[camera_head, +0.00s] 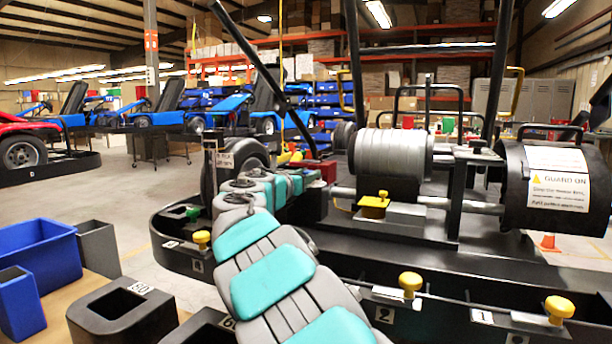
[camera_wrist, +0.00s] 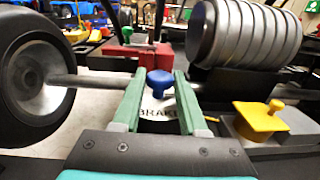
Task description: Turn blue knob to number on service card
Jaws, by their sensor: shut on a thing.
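In the head view my teal and grey arm reaches to the kart and the knob is hidden. A small white card (camera_head: 224,162) hangs on a post left of my arm; its text is too small to read surely.
A yellow knob block (camera_wrist: 262,118) stands right of my gripper, a black wheel (camera_wrist: 32,85) left, and a red block (camera_wrist: 138,57) with a grey ribbed drum (camera_wrist: 245,35) behind. Blue bins (camera_head: 40,255) are at lower left.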

